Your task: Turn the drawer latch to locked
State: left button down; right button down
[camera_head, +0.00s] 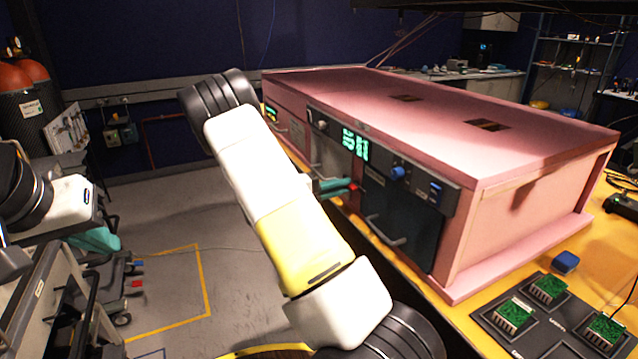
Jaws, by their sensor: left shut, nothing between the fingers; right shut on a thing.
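My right gripper (345,187), with teal fingers, is at the left edge of this drawer front. It is shut on a small red piece (354,187) that looks like the drawer latch; its angle is too small to read, and the fingers partly hide it. My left gripper (108,241) is shut and empty at the far left, over the floor beside a cart, well away from the enclosure.
My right arm crosses the middle of the view and hides part of the floor and table edge. A grey cart (40,290) stands at left. Marked floor is free between.

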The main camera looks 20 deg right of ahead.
dwell(0.4)
jog(key=c, duration=1.5)
grip_release()
jog(key=shift+a, duration=0.1)
jog(key=a, duration=0.7)
jog(key=shift+s+a, duration=0.25)
jog(key=shift+a, duration=0.1)
